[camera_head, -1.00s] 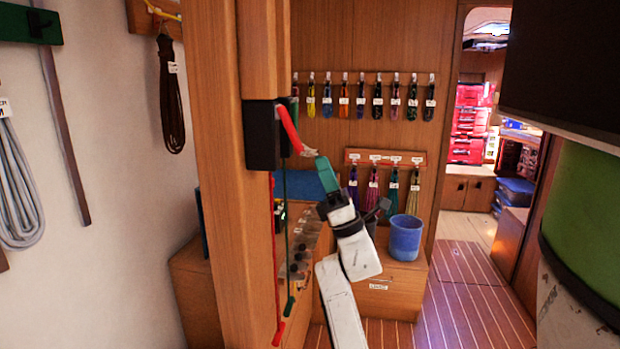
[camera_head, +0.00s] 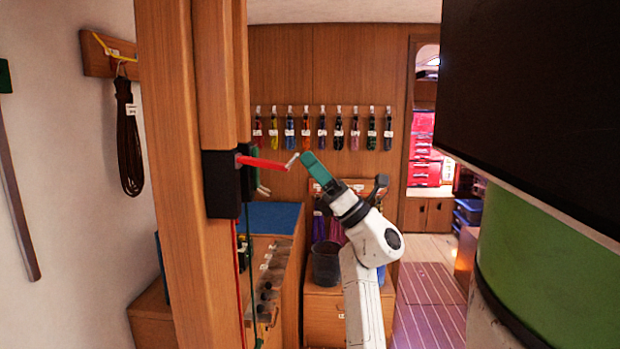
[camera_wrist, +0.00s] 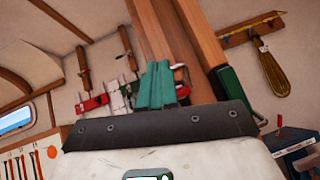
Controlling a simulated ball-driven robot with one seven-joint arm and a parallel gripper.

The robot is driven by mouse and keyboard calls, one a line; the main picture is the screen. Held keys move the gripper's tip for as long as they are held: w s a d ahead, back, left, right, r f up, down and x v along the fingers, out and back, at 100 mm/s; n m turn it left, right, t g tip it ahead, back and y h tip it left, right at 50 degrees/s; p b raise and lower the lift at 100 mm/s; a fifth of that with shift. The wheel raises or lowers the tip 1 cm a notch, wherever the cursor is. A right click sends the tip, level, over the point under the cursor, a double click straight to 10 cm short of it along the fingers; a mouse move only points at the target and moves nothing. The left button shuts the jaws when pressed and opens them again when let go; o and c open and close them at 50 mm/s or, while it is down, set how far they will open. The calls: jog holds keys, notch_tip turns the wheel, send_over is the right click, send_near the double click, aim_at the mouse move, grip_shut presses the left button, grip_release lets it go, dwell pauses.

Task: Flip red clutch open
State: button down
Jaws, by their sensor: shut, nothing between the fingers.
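The red clutch (camera_head: 264,163) is a lever on a black block (camera_head: 222,184) fixed to the wooden post. It sticks out to the right, nearly level, sloping slightly down. A red line (camera_head: 237,275) and a green line (camera_head: 249,275) hang below the block. My gripper (camera_head: 306,158) has green fingers, pressed together and empty. Its tip is just right of the lever's free end, by a small pale piece; whether they touch is unclear. The fingers also show in the wrist view (camera_wrist: 160,85). A red part left of them there cannot be surely identified.
The wooden post (camera_head: 180,120) stands left of my gripper. A rack of several coiled lines (camera_head: 322,130) hangs on the back wall. A dark bucket (camera_head: 326,263) stands on the cabinet behind my arm. Open floor (camera_head: 425,300) lies at the right.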

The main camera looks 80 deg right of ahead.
jog(key=shift+r, duration=0.9)
jog(key=shift+s+f, duration=0.1)
